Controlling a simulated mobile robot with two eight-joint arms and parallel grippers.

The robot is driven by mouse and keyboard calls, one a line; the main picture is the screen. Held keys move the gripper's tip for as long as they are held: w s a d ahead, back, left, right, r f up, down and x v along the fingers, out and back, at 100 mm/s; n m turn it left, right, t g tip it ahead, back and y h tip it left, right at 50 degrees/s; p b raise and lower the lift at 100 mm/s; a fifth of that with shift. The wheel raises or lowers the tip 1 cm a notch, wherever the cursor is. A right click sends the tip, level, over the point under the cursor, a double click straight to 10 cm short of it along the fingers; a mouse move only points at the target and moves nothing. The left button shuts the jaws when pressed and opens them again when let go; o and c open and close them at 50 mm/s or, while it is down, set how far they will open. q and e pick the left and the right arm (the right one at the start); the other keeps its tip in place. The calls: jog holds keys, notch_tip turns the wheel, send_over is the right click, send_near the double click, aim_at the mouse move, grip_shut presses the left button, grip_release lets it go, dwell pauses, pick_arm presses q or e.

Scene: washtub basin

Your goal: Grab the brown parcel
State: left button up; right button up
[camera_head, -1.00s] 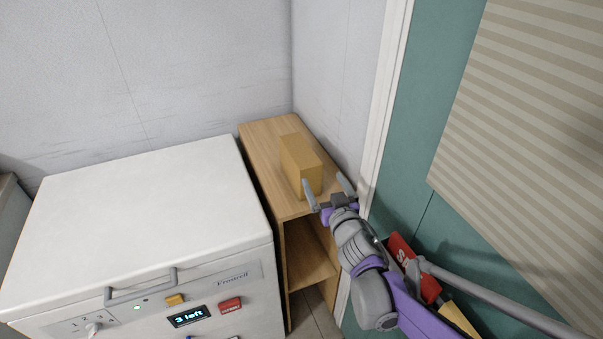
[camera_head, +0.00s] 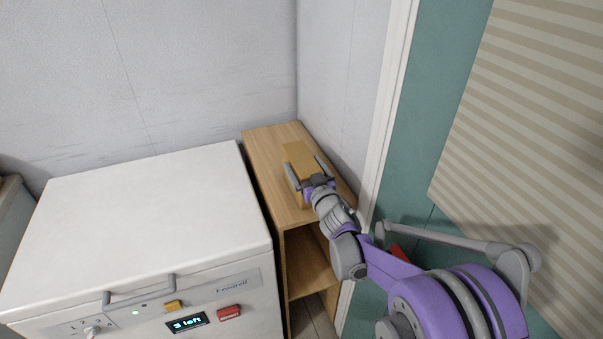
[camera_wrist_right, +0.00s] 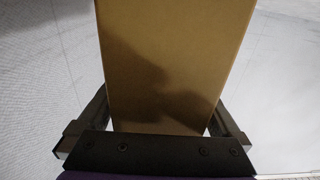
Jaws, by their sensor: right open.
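The brown parcel (camera_head: 299,155) is a box standing on top of a wooden shelf unit in the corner. My right gripper (camera_head: 307,170) reaches over the shelf top with one finger on each side of the parcel. In the right wrist view the parcel (camera_wrist_right: 172,60) fills the middle, between the two dark fingers (camera_wrist_right: 165,115). The jaws are open, and slim gaps show beside the parcel near the palm. My left gripper is not in view.
The wooden shelf unit (camera_head: 262,142) stands against the grey wall, with open shelves below. A white chest freezer (camera_head: 150,205) with a handle and control panel stands close on its left. A white door frame (camera_head: 388,100) and green wall (camera_head: 410,180) are close on the right.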

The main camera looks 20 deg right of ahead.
jog(key=shift+w, duration=0.35)
jog(key=shift+c, duration=0.3)
jog(key=shift+r, duration=0.1)
grip_shut()
